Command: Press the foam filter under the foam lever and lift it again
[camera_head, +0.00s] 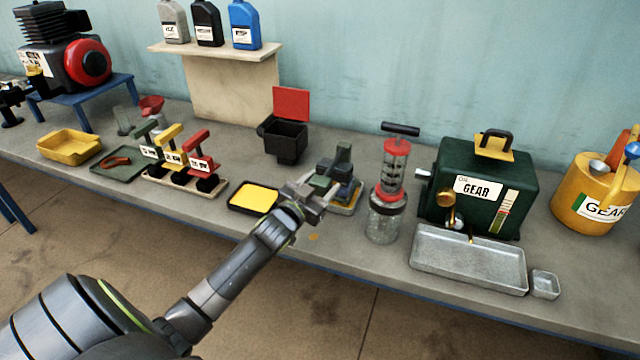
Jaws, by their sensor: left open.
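A yellow foam pad (258,197), which looks like the foam filter, lies flat in a shallow black tray (234,207) left of my left gripper. A small press with an upright dark green lever (344,157) stands just beyond and to the right of the gripper. Its base is a pale tray (349,208), partly hidden by the gripper. My left gripper (318,190) is open, with its fingers close against the front left of the press. I cannot tell whether they touch it or what lies between them. My right gripper is not in view.
A clear pump jar with a red collar (384,218) stands right of the press. Further right are a green gear oil box (453,211) and a metal tray (465,265). A black bin with a raised red lid (291,104) stands behind. Stamp-like handles (171,132) stand left.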

